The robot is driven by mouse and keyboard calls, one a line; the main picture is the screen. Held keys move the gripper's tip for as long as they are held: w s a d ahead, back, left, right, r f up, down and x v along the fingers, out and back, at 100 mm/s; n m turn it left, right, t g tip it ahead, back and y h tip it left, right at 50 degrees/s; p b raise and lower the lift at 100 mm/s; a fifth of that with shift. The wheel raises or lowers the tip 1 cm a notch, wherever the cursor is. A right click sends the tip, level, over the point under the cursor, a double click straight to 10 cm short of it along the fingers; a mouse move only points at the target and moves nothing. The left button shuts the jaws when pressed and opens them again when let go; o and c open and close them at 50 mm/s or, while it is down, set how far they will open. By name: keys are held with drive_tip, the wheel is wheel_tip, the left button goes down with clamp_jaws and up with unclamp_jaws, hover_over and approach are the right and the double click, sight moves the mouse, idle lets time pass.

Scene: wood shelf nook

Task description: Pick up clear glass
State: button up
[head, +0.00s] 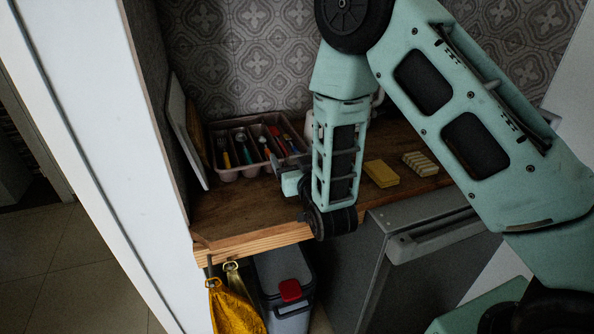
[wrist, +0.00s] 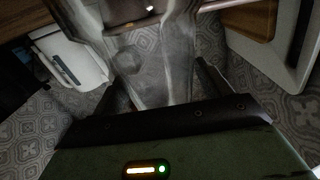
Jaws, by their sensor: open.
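The clear glass (wrist: 152,62) shows large in the wrist view, in front of my gripper (wrist: 160,86). Its see-through body lies between the two dark fingers, which stand apart on either side of it. My gripper is open, and I cannot tell whether either finger touches the glass. In the head view my gripper (head: 287,178) is low over the wooden counter, in front of the cutlery tray, partly hidden by my arm. I cannot make out the glass in the head view.
A cutlery tray (head: 226,174) with several utensils stands at the back left of the wooden counter (head: 232,212). A yellow sponge (head: 381,173) and a ribbed cream block (head: 420,163) lie to the right. A white board (head: 186,130) leans at the left wall. A white object (wrist: 72,50) shows in the wrist view.

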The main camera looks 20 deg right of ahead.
drive_tip(key=c, duration=1.2)
drive_tip(key=shift+w+r, duration=0.1)
wheel_tip(320, 180, up, 10)
drive_tip(key=shift+f+b, duration=0.1)
drive_tip(key=shift+b, duration=0.3)
